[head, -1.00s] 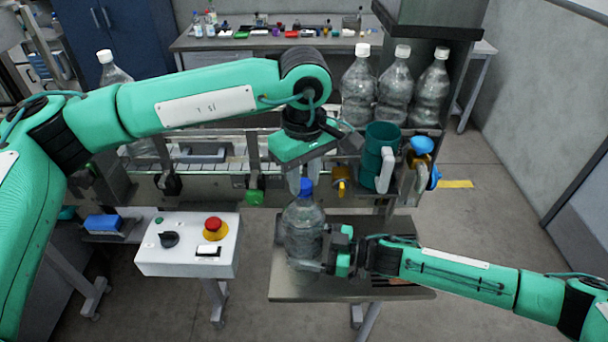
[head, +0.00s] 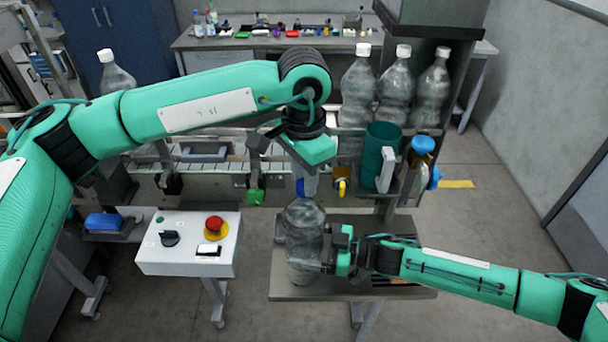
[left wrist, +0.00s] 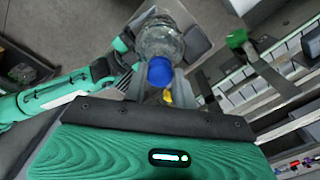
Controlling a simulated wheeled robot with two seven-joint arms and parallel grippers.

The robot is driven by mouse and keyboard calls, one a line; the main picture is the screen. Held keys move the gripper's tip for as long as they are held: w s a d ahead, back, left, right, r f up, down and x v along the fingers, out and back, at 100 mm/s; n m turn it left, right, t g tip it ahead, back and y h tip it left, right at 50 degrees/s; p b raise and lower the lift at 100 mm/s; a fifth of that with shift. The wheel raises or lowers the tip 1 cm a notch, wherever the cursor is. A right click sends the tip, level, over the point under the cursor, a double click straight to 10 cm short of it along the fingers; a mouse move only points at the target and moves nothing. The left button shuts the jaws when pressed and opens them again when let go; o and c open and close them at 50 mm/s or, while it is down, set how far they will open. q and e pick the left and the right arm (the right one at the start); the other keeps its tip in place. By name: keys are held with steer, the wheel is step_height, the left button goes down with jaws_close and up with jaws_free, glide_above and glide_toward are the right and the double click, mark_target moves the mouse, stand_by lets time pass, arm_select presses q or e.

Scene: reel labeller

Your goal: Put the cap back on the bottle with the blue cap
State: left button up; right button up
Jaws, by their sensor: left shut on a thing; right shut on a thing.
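A clear bottle (head: 304,240) stands upright on the small metal table (head: 390,228). My right gripper (head: 328,256) is shut on its lower body from the right. My left gripper (head: 304,187) points down from above the bottle and is shut on the blue cap (head: 299,187). The cap is at the bottle's mouth, and the fingers partly cover it. In the left wrist view the blue cap (left wrist: 160,72) lies in line with the bottle (left wrist: 160,40). I cannot tell whether the cap is seated on the neck.
A white control box (head: 188,250) with a red button stands left of the table. The conveyor (head: 215,180) runs behind. Several white-capped bottles (head: 397,85) stand at the back right, near a dark green cup (head: 380,150).

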arm_select(q)
steer(key=shift+m, duration=1.1)
steer(key=o, duration=0.9)
steer(key=shift+o, duration=0.2)
steer(key=shift+r, duration=2.3)
steer(key=shift+c, duration=0.4)
